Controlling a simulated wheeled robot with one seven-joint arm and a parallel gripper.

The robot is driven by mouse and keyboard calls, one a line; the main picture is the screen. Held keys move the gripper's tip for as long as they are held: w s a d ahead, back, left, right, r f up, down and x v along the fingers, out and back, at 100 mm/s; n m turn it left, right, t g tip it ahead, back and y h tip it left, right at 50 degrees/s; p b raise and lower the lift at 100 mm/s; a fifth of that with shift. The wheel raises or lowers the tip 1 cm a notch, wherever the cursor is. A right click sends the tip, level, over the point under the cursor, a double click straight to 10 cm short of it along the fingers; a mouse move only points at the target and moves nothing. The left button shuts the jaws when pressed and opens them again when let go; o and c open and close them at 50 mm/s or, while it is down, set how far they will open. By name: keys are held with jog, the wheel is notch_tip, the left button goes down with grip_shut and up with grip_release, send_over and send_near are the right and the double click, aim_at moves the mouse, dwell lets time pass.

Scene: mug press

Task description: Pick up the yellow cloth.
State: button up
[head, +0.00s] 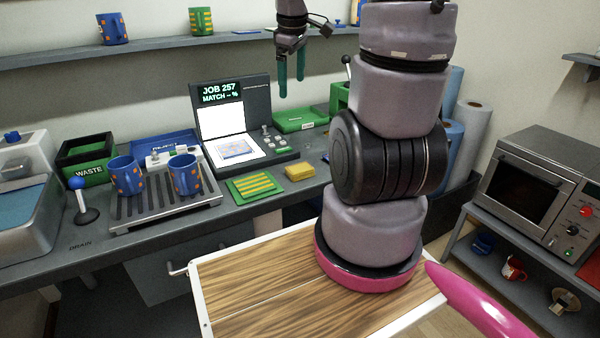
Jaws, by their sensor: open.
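A small yellow folded cloth (300,172) lies flat on the grey counter, near its front edge and right of a green sheet with yellow stripes. My gripper (291,88) hangs above the back of the counter with its teal fingers pointing down. The fingers are apart with nothing between them. The gripper is well above the cloth and apart from it. The cloth is in full view.
The striped sheet (256,188) lies just left of the cloth. A rack (150,213) with two blue mugs stands further left. A console (240,125) with a screen and a green box (300,119) stand behind. The counter around the cloth is mostly bare.

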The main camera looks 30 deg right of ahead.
jog(key=w+d+f+n+g, duration=0.1)
jog(key=w+d+f+n, duration=0.1)
jog(key=f+n, duration=0.35)
jog(key=w+d+f+n+g, duration=0.1)
jog(key=w+d+f+n, duration=0.15)
jog(key=f, duration=0.55)
jog(key=n+y, duration=0.1)
jog(key=n, duration=0.2)
send_over(300, 167)
notch_tip(300, 167, down, 6)
jog(key=shift+g, duration=0.4)
notch_tip(300, 167, down, 5)
jog(key=shift+s+d+f, duration=0.1)
jog(key=shift+f, duration=0.1)
notch_tip(300, 167, down, 6)
jog(key=shift+r, duration=0.15)
jog(key=c, duration=1.4)
jog(key=r, duration=1)
jog(key=shift+a+r, duration=0.1)
jog(key=shift+a, duration=0.1)
